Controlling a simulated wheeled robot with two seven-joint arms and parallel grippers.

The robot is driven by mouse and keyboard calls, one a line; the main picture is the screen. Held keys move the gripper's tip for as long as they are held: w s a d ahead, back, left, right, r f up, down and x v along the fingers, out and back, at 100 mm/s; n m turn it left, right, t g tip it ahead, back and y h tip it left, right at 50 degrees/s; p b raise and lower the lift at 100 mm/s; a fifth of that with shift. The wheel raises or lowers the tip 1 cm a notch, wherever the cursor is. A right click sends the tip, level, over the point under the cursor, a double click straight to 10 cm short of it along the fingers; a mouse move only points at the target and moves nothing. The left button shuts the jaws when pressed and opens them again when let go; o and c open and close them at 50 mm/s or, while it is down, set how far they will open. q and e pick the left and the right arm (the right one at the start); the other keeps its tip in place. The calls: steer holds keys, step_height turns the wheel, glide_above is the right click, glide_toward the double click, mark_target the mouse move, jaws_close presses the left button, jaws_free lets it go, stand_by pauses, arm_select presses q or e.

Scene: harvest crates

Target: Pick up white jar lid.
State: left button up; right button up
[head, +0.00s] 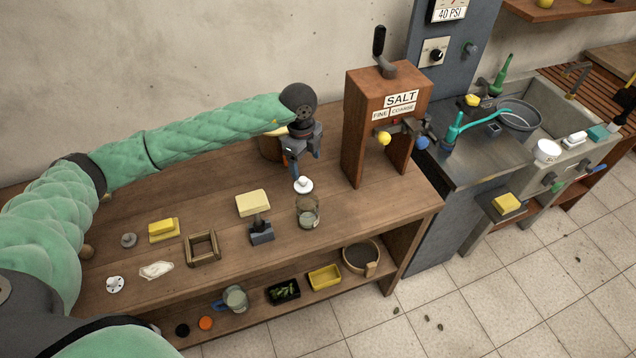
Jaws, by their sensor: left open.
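The white jar lid (303,187), a round disc with a raised knob, shows just behind the glass jar (308,217) on the wooden bench. I cannot tell whether the lid touches the jar's rim. My left gripper (304,168) points down right over the lid, open, with its fingers close above the knob and nothing between them. My right gripper is not in view.
The wooden salt dispenser (356,120) stands close to the right of my left gripper. A brown pot (269,147) is partly hidden behind it.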

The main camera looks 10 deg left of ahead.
mark_target(303, 178)
arm_select(q)
steer(key=shift+w+a+f+y+b, duration=0.3)
steer(key=shift+w+a+f+b, duration=0.25)
steer(key=shift+w+a+f, duration=0.45)
steer(key=shift+s+d, duration=0.2)
steer(key=shift+s, duration=0.2)
steer(key=shift+s+r, duration=0.2)
steer(key=shift+s, duration=0.15)
steer(key=shift+f, duration=0.15)
steer(key=f, duration=0.1)
steer(key=f+p, duration=0.1)
steer(key=shift+w+f, duration=0.3)
steer(key=shift+w, duration=0.05)
steer(key=f+p, duration=0.2)
steer(key=f, duration=0.1)
steer(key=f+p, duration=0.1)
steer(key=shift+s+d+f+p, duration=0.2)
steer(key=shift+s+p, duration=0.1)
steer(key=shift+p, duration=0.1)
steer(key=shift+f, duration=0.3)
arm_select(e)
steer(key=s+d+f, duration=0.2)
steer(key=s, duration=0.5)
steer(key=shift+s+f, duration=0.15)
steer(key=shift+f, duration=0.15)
arm_select(q)
steer(key=c, duration=1)
